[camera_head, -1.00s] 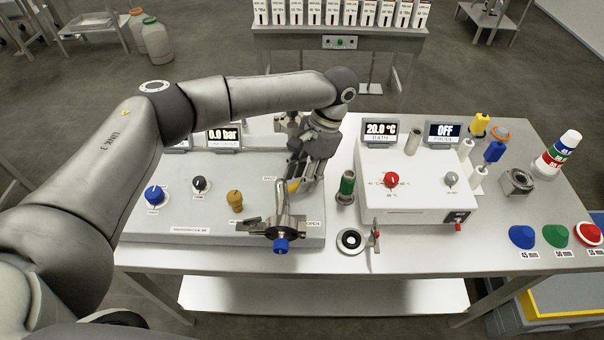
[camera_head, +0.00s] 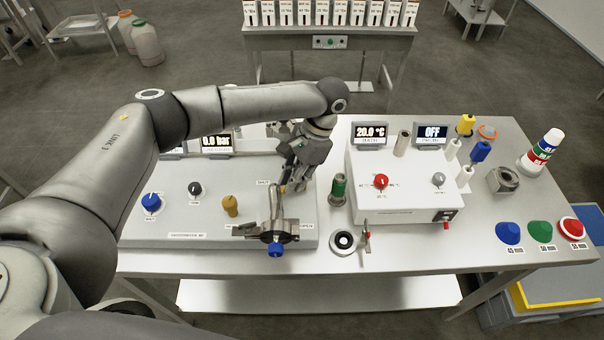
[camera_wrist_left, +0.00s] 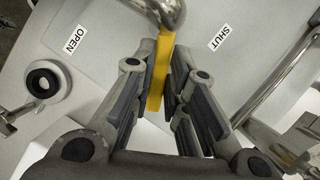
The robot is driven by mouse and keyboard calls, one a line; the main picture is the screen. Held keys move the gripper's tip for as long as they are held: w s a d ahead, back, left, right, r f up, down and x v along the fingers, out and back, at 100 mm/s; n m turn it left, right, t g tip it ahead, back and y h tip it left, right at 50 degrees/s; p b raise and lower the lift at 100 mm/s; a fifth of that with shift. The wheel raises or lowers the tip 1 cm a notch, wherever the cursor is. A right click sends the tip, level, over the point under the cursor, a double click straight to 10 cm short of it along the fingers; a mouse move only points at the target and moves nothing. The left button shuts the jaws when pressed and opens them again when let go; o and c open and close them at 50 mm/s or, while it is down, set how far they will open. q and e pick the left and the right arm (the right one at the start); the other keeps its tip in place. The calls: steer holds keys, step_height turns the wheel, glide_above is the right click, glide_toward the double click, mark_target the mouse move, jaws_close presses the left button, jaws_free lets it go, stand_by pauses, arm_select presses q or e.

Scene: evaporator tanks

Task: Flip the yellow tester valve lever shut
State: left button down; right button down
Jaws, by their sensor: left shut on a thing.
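The yellow tester valve lever (camera_wrist_left: 157,75) stands between the two fingers of my left gripper (camera_wrist_left: 164,85) in the left wrist view. The gripper is shut on it. The lever lies between the OPEN label (camera_wrist_left: 74,39) and the SHUT label (camera_wrist_left: 219,38), clearly at neither one. In the head view my left gripper (camera_head: 290,180) reaches down over the back of the valve (camera_head: 276,232), and only a little yellow of the lever (camera_head: 283,188) shows. The fingers hide the rest. A blue cap (camera_head: 275,251) faces front on the valve. My right gripper is not in view.
The grey panel box (camera_head: 160,215) carries a blue knob (camera_head: 151,202), a black knob and a tan knob (camera_head: 230,205). A green-banded cylinder (camera_head: 338,188) and a white heater box (camera_head: 405,205) stand right of the valve. A round black-and-white fitting (camera_head: 343,241) lies near the front edge.

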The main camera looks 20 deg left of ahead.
arm_select(q)
steer(key=c, duration=1.4)
jaws_free()
steer(key=shift+c, duration=0.2)
steer(key=v, duration=1.2)
steer(key=shift+w, duration=0.1)
